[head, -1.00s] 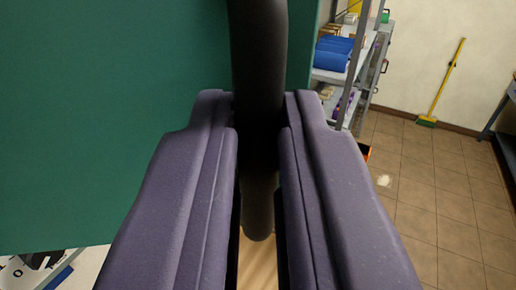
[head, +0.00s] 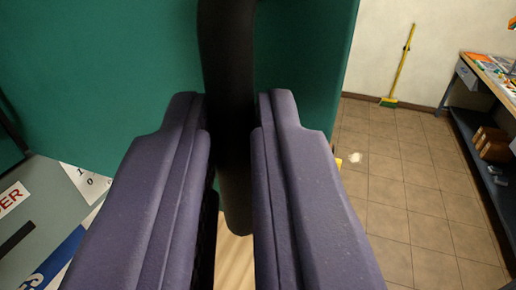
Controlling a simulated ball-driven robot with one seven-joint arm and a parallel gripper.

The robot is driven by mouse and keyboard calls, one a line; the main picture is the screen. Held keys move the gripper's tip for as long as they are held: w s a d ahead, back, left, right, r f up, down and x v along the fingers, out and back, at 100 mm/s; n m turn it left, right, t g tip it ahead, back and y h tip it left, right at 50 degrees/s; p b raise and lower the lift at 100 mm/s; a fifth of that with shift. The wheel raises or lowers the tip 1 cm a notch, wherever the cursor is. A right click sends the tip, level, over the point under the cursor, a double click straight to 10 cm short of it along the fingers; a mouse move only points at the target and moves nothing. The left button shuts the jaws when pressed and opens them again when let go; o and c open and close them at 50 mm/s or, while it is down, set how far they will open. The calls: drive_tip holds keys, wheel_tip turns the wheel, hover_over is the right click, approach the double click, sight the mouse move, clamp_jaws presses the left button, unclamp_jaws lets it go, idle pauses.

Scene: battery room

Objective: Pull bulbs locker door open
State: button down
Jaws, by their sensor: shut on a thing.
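A green locker door (head: 105,75) fills the upper left and middle of the view, with its free edge to the right of my gripper. A dark, upright bar handle (head: 228,60) stands in front of the door. My gripper (head: 232,150) has its two purple fingers on either side of the handle and is shut on it. The handle's lower end shows between the fingers. The fingers hide part of the door's lower edge. I cannot see any label on the door.
Grey surfaces with printed signs (head: 30,210) show at the lower left. A tiled floor (head: 400,200) is open on the right, with a small pale spot. A yellow broom (head: 402,65) leans on the wall. A workbench (head: 485,75) with a lower shelf stands at the far right.

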drive_tip(key=s, duration=0.1)
drive_tip(key=s+a, duration=0.1)
drive_tip(key=s+a+b, duration=0.1)
drive_tip(key=shift+a+r, duration=0.1)
drive_tip(key=shift+r, duration=0.15)
drive_tip(key=c, duration=1.6)
unclamp_jaws()
drive_tip(key=o, duration=0.4)
drive_tip(key=shift+w+a, duration=0.25)
drive_tip(key=shift+a, duration=0.1)
drive_tip(key=shift+o, duration=0.4)
drive_tip(key=shift+w+a+f, duration=0.1)
drive_tip(key=shift+a, duration=0.15)
drive_tip(key=shift+d, duration=0.2)
drive_tip(key=shift+f, duration=0.1)
